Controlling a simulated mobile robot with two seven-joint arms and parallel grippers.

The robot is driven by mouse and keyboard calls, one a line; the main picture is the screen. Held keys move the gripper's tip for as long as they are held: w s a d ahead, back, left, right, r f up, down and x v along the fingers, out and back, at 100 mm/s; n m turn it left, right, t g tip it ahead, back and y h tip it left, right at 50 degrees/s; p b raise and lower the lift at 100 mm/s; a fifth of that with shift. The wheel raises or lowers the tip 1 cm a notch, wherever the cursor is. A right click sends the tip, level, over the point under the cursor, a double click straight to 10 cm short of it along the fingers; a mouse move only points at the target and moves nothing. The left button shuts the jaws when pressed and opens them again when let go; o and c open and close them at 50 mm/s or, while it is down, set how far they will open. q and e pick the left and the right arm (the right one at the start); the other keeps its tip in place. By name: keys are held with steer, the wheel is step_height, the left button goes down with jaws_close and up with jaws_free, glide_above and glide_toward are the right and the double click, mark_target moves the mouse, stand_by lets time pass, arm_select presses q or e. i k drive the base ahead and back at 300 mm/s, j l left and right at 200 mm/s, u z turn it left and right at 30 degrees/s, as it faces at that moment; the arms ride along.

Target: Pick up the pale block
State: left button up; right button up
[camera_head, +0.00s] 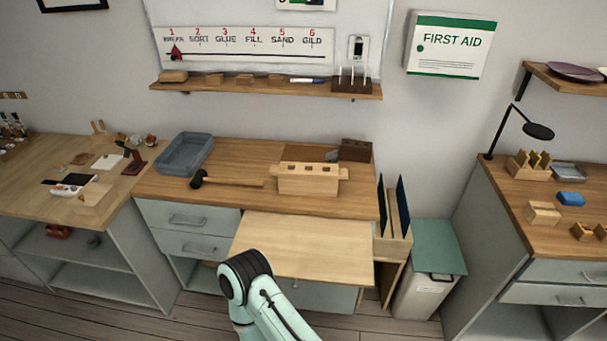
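Several pale wooden blocks are in view, and I cannot tell which one is meant. A light wood block (308,180) with a row of dark holes stands upright on the middle bench, with a wooden bar behind it. A smaller pale block (542,213) sits on the right bench near its front left edge. Another pale, box-like piece (95,199) lies at the front of the left bench. One of my arms rises from the bottom centre, showing a dark joint and pale green link. Neither gripper is visible.
A pale pull-out board (305,246) juts from the middle bench and is bare. A mallet (225,180) and a grey tray (185,154) lie on that bench. A green-lidded bin (436,248) stands between the benches. A blue block (571,199) and black lamp (537,131) are on the right bench.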

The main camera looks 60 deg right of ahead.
mark_target(310, 180)
steer(key=k+l+u, duration=0.2)
steer(key=l, duration=0.25)
steer(key=k+l+u, duration=0.15)
steer(key=k+l, duration=0.25)
steer(key=k+l+u, duration=0.1)
steer(key=k+l, duration=0.65)
